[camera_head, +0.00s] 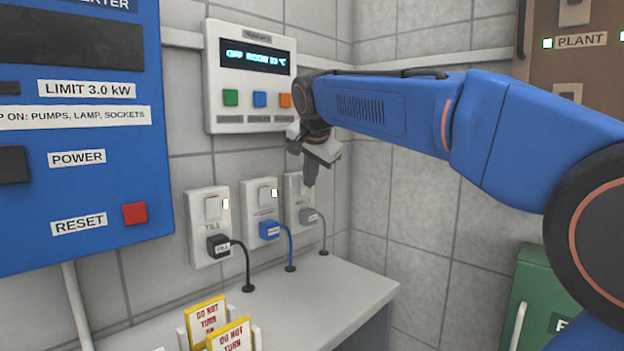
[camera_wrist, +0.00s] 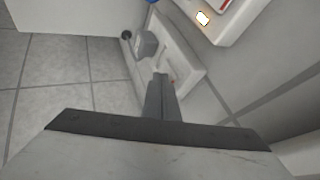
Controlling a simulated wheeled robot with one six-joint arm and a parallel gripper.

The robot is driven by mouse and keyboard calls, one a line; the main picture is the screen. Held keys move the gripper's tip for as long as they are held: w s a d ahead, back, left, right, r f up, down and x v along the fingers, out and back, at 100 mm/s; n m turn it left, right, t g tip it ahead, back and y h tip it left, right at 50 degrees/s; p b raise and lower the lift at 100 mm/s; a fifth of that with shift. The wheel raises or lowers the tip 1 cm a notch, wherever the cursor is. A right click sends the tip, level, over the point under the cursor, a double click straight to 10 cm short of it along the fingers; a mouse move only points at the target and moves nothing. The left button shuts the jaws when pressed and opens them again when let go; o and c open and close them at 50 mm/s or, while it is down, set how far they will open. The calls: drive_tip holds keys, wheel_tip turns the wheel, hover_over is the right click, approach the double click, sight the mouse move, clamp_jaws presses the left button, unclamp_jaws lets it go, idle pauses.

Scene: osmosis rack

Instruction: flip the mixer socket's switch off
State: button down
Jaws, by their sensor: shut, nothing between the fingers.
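Three white wall sockets stand in a row above the counter in the head view. The left one (camera_head: 208,243) is labelled TILL and has a black plug. The middle one (camera_head: 262,200) has a blue plug and a lit lamp. The right one (camera_head: 292,213) has a grey plug (camera_head: 312,216); its label is too small and partly covered to read as MIXER. My gripper (camera_head: 311,182) is shut and empty, its fingertips in front of the right socket's upper part and hiding its switch. In the wrist view, the closed fingertips (camera_wrist: 160,78) point at that socket (camera_wrist: 183,57), beside its grey plug (camera_wrist: 145,44). I cannot tell whether they touch.
A control panel (camera_head: 220,82) with coloured buttons hangs above the sockets, close to my wrist. A blue inverter box (camera_head: 90,190) is at the left. Yellow DO NOT TURN cards (camera_head: 207,313) stand on the counter (camera_head: 320,300). The corner wall is close on the right.

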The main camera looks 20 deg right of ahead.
drive_tip(key=shift+w+a+r, duration=0.1)
drive_tip(key=shift+w+a, duration=0.1)
drive_tip(key=shift+w, duration=0.05)
drive_tip(key=shift+r, duration=0.2)
drive_tip(key=shift+r, duration=0.6)
drive_tip(key=shift+d, duration=0.1)
